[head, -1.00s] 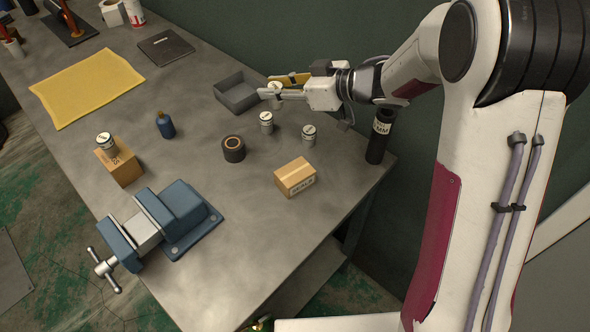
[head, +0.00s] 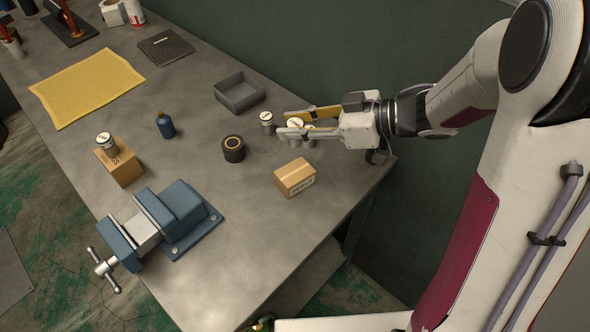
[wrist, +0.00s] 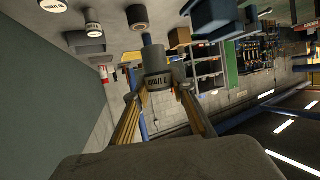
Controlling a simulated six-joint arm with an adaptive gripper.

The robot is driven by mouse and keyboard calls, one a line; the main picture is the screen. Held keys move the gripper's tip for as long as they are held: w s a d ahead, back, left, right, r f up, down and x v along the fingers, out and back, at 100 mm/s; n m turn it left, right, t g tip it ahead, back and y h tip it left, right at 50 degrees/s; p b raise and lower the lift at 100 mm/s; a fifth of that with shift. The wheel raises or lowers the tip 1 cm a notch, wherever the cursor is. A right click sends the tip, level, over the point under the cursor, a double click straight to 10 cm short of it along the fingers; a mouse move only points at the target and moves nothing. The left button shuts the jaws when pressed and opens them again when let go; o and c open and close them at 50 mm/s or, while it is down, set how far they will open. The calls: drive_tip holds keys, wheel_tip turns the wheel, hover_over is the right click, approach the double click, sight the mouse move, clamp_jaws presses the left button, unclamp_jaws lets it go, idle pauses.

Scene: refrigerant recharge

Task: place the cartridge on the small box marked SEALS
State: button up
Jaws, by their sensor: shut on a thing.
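My gripper (head: 288,124) is shut on a silver-and-white cartridge (head: 294,123), held over the back right of the table. A second cardboard box (head: 121,168) stands at the left with another cartridge (head: 105,141) on top. The print on both boxes is too small for me to read surely, so I cannot tell which says SEALS.
One cartridge (head: 266,120) stands left of the gripper; another (head: 309,141) is partly hidden behind the fingers. A dark ring (head: 233,149), grey tray (head: 240,93), blue bottle (head: 165,125), and blue vise (head: 170,215) stand on the table. Bare tabletop lies between the vise and right box.

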sight(295, 144)
drive_tip(key=shift+f, duration=0.1)
drive_tip(key=shift+f, duration=2.85)
drive_tip(key=shift+f, duration=2.05)
drive_tip(key=shift+f, duration=0.15)
drive_tip(key=o, duration=1.2)
drive_tip(key=shift+c, duration=0.2)
